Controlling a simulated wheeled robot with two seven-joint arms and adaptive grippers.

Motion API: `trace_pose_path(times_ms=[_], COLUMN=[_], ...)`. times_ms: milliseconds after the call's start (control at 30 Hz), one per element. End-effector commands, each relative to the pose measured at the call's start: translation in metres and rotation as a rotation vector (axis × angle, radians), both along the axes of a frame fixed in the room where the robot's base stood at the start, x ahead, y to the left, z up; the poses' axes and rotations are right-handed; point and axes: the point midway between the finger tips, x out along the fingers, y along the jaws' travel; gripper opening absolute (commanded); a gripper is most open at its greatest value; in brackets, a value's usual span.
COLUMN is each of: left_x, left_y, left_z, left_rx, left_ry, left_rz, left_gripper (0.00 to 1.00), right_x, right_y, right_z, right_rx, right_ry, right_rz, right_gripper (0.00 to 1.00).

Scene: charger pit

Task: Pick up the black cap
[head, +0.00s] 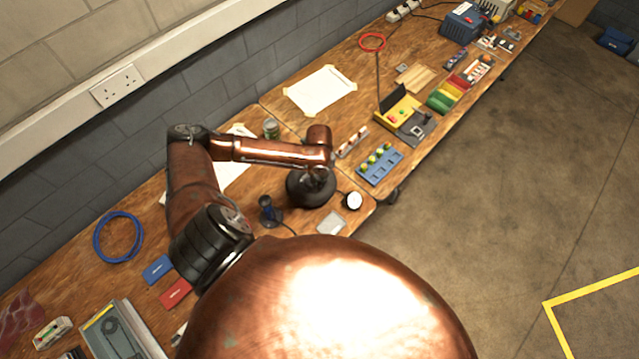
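A dark, rounded shape that looks like the black cap (300,193) lies on the wooden bench (250,255) near its front edge. My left arm comes in from the left and bends down over it. My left gripper (318,176) is at the top of this shape, small and partly hidden by the wrist. I cannot tell whether its fingers touch the cap, or whether they are open or shut. My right gripper is not in view.
A dark blue upright device (268,212) stands left of the cap, and a white round piece (353,200) lies right of it. A blue panel with knobs (380,165) is further right. Open floor lies beyond the bench's front edge.

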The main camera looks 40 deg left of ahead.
Motion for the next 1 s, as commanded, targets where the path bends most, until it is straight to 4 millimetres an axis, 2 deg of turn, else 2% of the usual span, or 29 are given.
trace_pose_path(times_ms=[100, 567, 767, 867, 1000], left_x=[0.000, 0.001, 0.002, -0.012, -0.034], left_y=[0.000, 0.000, 0.001, -0.011, -0.030], left_z=[0.000, 0.007, 0.033, 0.052, 0.087], left_rx=[0.000, 0.000, 0.001, -0.002, -0.001], left_ry=[0.000, -0.001, -0.004, -0.003, -0.003], left_rz=[0.000, 0.000, 0.000, -0.004, -0.004], left_gripper=[0.04, 0.04, 0.04, 0.04, 0.04], right_x=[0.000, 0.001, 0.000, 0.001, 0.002], right_y=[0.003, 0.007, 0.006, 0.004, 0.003], right_z=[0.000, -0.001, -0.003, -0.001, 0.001], right_rx=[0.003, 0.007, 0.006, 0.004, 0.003], right_ry=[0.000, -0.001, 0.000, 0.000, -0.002], right_rz=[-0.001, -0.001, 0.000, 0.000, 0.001], right_gripper=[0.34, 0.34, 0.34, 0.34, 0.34])
